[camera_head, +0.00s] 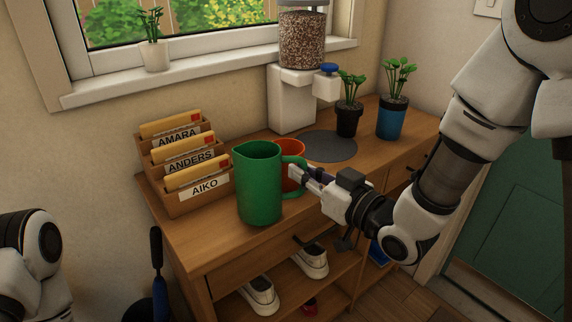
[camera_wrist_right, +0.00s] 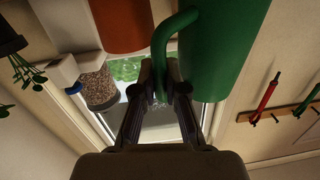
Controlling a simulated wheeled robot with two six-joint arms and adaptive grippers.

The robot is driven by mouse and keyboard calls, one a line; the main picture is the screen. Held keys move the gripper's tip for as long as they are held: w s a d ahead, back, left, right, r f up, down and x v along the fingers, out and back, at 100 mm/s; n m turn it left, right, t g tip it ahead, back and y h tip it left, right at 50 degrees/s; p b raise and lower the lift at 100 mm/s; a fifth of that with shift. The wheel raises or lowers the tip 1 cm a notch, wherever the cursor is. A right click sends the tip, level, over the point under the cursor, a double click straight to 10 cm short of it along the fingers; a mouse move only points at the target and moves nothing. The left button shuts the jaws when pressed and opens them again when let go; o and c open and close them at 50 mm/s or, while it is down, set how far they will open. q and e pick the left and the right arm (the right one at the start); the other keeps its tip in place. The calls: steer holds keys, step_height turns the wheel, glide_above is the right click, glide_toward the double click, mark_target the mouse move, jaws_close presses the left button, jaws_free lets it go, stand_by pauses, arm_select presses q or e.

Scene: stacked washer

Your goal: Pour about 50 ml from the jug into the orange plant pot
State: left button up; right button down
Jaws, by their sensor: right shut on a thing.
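The green jug (camera_head: 259,190) is upright at the front of the wooden cabinet top, its handle towards the right. I cannot tell whether its base touches the wood. My right gripper (camera_head: 299,178) is shut on the jug's handle. In the right wrist view, the fingers (camera_wrist_right: 160,82) close around the handle (camera_wrist_right: 160,45) beside the jug body (camera_wrist_right: 222,50). The orange plant pot (camera_head: 291,150) stands behind the jug, partly hidden by the jug and handle. It also shows in the right wrist view (camera_wrist_right: 118,25). The inside of the jug is hidden. My left gripper is out of view.
A wooden letter rack (camera_head: 172,203) stands left of the jug. A dispenser (camera_head: 291,100), a grey round mat (camera_head: 330,146), a black plant pot (camera_head: 348,121) and a blue plant pot (camera_head: 391,119) stand behind and right. Shoes (camera_head: 260,295) sit on the shelf below.

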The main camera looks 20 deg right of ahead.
steer(key=shift+s+a+f+n+t+b, duration=0.1)
steer(key=shift+s+n+t+b, duration=0.05)
steer(key=shift+n+t+b, duration=0.2)
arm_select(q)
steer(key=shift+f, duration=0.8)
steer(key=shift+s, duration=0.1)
